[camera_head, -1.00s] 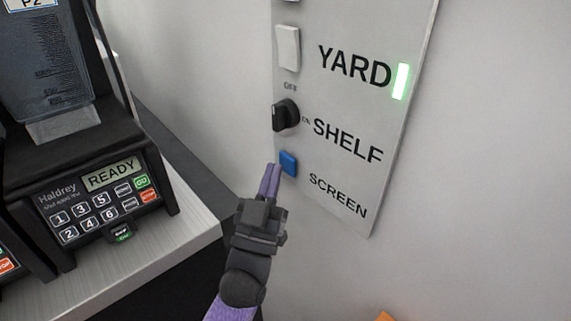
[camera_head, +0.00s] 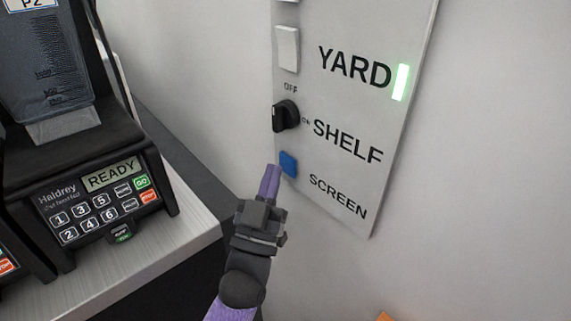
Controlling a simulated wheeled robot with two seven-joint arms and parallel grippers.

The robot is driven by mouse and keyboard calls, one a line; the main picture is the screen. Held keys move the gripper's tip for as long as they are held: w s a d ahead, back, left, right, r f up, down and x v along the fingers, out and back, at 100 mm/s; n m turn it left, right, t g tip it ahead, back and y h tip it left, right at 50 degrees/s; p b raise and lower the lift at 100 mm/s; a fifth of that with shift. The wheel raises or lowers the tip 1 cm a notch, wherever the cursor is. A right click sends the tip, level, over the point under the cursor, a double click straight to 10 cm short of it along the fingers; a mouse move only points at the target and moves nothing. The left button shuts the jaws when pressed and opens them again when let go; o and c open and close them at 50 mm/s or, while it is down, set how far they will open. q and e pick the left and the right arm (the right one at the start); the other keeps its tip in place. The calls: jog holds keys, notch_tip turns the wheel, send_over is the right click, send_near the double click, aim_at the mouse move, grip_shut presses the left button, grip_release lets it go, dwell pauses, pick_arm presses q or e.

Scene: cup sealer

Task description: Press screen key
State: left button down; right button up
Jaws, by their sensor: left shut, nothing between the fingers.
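The blue key (camera_head: 288,164) sits low on the grey wall panel (camera_head: 345,195), left of the label SCREEN. My left gripper (camera_head: 270,174) is shut and empty, with its purple fingers pointing up at the panel. Its fingertips are just left of the blue key and overlap or nearly meet its lower left edge in the picture. I cannot tell whether they touch it. My right gripper is not in view.
Above the key are a black knob (camera_head: 285,115) by SHELF and a white rocker switch (camera_head: 287,48) by YARD, with a lit green lamp (camera_head: 400,82).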

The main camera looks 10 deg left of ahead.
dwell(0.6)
pick_arm(q)
jog(key=shift+w+d, duration=0.3)
jog(key=shift+w, duration=0.05)
jog(key=shift+s+a+p, duration=0.25)
jog(key=shift+s+p, duration=0.05)
jog(key=shift+s, duration=0.05)
jog(key=s+a+p, duration=0.2)
jog(key=s+a, duration=0.1)
jog(key=s, duration=0.1)
jog(key=shift+s+a+p, duration=0.4)
